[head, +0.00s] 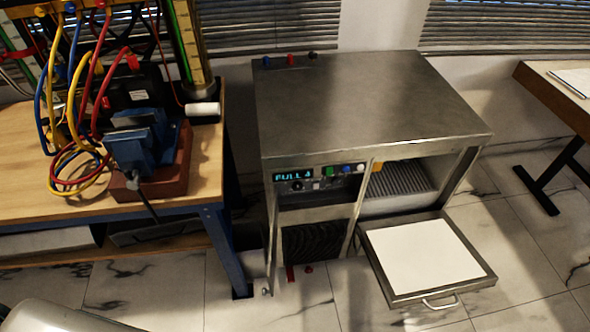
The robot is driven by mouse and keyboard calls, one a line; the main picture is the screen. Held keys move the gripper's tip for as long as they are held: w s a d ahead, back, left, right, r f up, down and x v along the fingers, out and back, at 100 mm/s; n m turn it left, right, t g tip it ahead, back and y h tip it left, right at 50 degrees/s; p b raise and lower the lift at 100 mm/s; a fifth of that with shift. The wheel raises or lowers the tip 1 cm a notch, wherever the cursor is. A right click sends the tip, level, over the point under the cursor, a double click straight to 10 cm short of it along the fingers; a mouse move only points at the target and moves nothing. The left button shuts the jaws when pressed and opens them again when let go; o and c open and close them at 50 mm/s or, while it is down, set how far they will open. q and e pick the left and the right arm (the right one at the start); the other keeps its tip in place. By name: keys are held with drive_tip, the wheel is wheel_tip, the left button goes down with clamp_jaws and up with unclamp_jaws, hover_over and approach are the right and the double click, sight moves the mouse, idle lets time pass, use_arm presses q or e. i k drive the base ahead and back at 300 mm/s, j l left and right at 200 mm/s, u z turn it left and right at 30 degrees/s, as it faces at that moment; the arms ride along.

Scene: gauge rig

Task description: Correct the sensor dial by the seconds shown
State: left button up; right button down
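A steel cabinet (370,105) stands in the middle of the head view. Its front panel has a small lit display (293,177) that seems to read "FULL" and one more character I cannot read surely. Just below it is a small dark dial (297,186); its pointer is too small to read. Right of these are a green button (327,171), a blue button (345,168) and a pale square button (316,185). I cannot tell which part is the sensor dial, and I make out no seconds reading. Neither gripper is in view.
A tray drawer (376,270) with a white sheet (423,254) sticks out low at the cabinet's right front. A wooden workbench (205,170) at left carries a blue vise (140,140) and coloured cables. Another table (555,92) stands at right. Tiled floor lies in front.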

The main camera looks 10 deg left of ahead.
sight(337, 182)
drive_tip(key=k+j+z, duration=0.15)
drive_tip(key=k+j, duration=0.3)
drive_tip(key=k+j+z, duration=0.2)
drive_tip(key=k+j, duration=0.15)
drive_tip(key=k, duration=0.3)
